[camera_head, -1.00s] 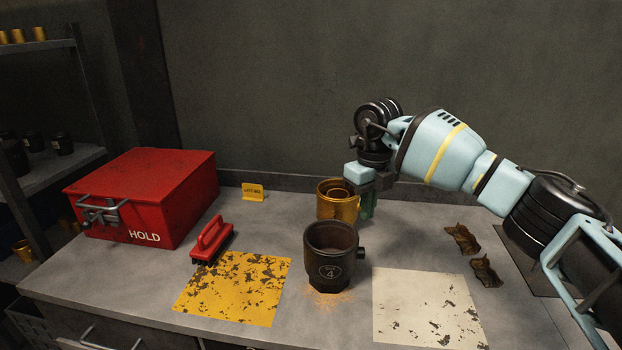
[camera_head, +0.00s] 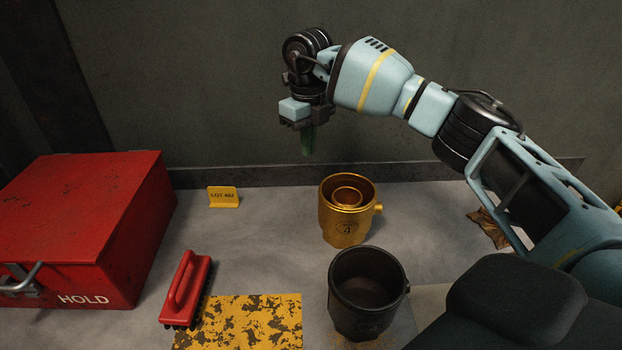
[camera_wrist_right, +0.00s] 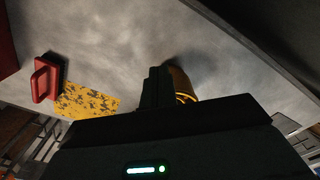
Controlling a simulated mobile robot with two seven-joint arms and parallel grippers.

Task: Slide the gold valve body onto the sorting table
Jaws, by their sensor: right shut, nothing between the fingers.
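The gold valve body (camera_head: 348,222) stands upright on the grey sorting table (camera_head: 265,225), behind a dark valve body (camera_head: 366,302) marked as a similar cup shape. My right gripper (camera_head: 307,150) is shut and empty, raised above the table's back edge, up and to the left of the gold body and apart from it. In the right wrist view the gold body (camera_wrist_right: 184,88) shows partly, hidden behind the dark fingers (camera_wrist_right: 157,85). My left gripper is not in view.
A red HOLD box (camera_head: 85,225) stands at left. A red brush (camera_head: 186,288) lies beside a worn yellow patch (camera_head: 250,322). A yellow LOT sign (camera_head: 223,197) stands near the back wall. Brown scraps (camera_head: 487,228) lie at right, partly behind my arm.

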